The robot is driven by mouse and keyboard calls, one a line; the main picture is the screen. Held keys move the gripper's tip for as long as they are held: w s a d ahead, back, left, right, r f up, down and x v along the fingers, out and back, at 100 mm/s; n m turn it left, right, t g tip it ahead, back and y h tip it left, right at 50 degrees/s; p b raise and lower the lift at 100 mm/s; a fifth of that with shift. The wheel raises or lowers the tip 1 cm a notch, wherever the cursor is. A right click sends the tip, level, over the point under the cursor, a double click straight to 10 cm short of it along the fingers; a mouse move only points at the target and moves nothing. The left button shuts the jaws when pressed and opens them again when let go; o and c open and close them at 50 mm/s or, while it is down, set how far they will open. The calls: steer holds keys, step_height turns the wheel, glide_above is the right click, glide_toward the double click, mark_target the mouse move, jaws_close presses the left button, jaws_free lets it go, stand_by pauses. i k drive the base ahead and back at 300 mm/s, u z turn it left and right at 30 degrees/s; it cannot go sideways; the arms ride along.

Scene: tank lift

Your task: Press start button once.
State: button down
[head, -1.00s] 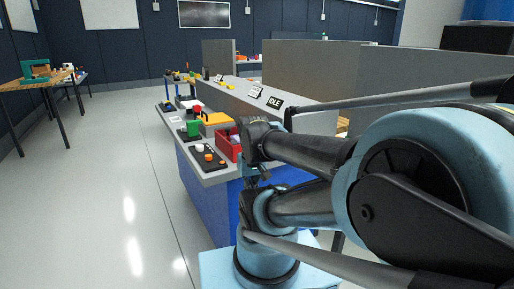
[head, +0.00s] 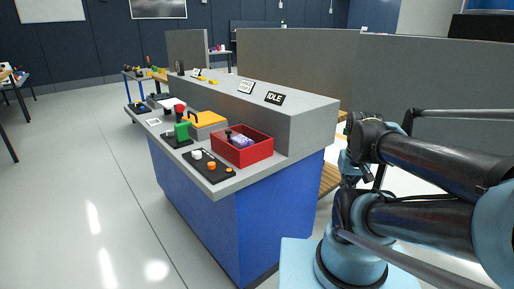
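A black button panel (head: 212,167) lies on the near end of the grey counter. It carries a white button (head: 197,155) and two orange buttons, one larger (head: 211,166) and one smaller (head: 228,170). No label on them is readable, so I cannot tell which is the start button. A sign reading IDLE (head: 274,98) stands on the raised ledge. My arm is folded at the right, apart from the counter. I cannot make out my gripper.
A red open box (head: 243,158) holding a purple item and a dark-handled item sits right of the panel. The blue counter base (head: 225,225) stands close ahead. Open floor (head: 75,210) lies left; grey partitions (head: 300,65) stand behind.

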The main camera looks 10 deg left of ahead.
mark_target(211, 165)
steer(key=z, duration=0.05)
steer(key=k, duration=1)
steer(key=u, duration=0.95)
steer(key=i, duration=0.95)
steer(key=z, duration=0.1)
